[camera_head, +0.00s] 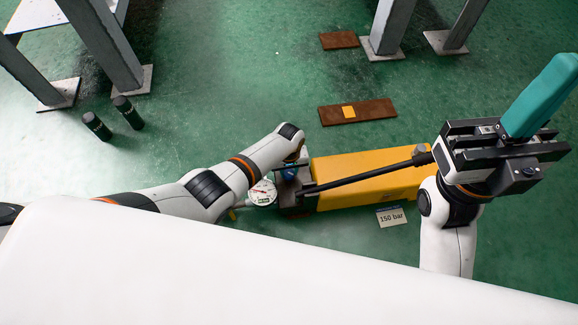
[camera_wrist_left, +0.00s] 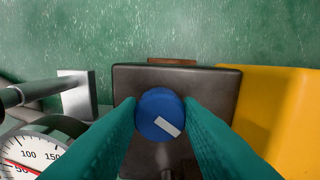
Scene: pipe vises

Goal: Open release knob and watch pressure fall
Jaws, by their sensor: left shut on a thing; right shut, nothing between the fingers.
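The blue release knob (camera_wrist_left: 160,112) sits on a dark block (camera_wrist_left: 225,90) at the end of the yellow pump body (camera_head: 370,175). A white bar on the knob slants toward the lower right in the left wrist view. My left gripper (camera_wrist_left: 162,118) is shut on the knob, one teal finger on each side; the head view shows only a little blue there. The round white pressure gauge (camera_head: 262,193) is beside the block; it is partly cut off in the left wrist view (camera_wrist_left: 28,155), its red needle near the 50 mark. My right gripper (camera_head: 556,72) is shut and empty, raised at the right.
A black pump lever (camera_head: 365,178) runs along the yellow body. A "150 bar" card (camera_head: 391,217) lies in front. Two dark cylinders (camera_head: 112,118), brown plates (camera_head: 357,111) and grey posts (camera_head: 390,25) stand or lie beyond. The green floor between is clear.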

